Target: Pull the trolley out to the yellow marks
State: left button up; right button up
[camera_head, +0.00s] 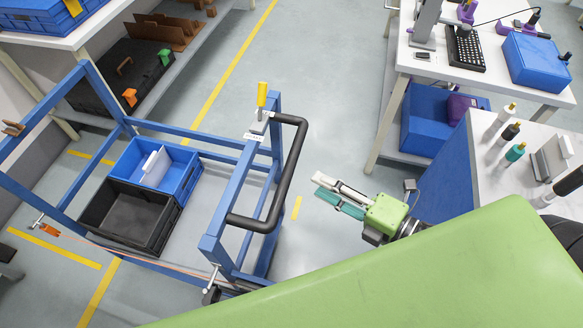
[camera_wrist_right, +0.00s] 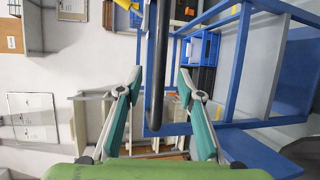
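The trolley (camera_head: 228,190) has a blue frame and stands at the left in the head view. Its black handle (camera_head: 292,160) faces right, and it shows upright in the right wrist view (camera_wrist_right: 155,65). A blue crate (camera_head: 183,172) and a black crate (camera_head: 125,215) sit on its lower deck. My right gripper (camera_head: 315,187) is open and empty, to the right of the handle with a gap between. In the right wrist view, the handle appears between its spread fingertips (camera_wrist_right: 160,73). Yellow floor marks (camera_head: 55,248) show around the trolley. My left gripper is out of view.
A yellow-handled lever (camera_head: 262,95) stands on the trolley's top rail. An orange clip (camera_head: 50,230) is at its front left. A shelf (camera_head: 190,75) lies behind. White tables (camera_head: 480,85) stand at the right. Bare floor (camera_head: 325,100) lies between trolley and tables.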

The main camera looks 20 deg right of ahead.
aim_at(288, 169)
jog(key=x, duration=1)
jog(key=shift+w+a+f+p, duration=0.15)
jog(key=shift+w+p, duration=0.15)
jog(key=shift+p, duration=0.05)
grip_shut()
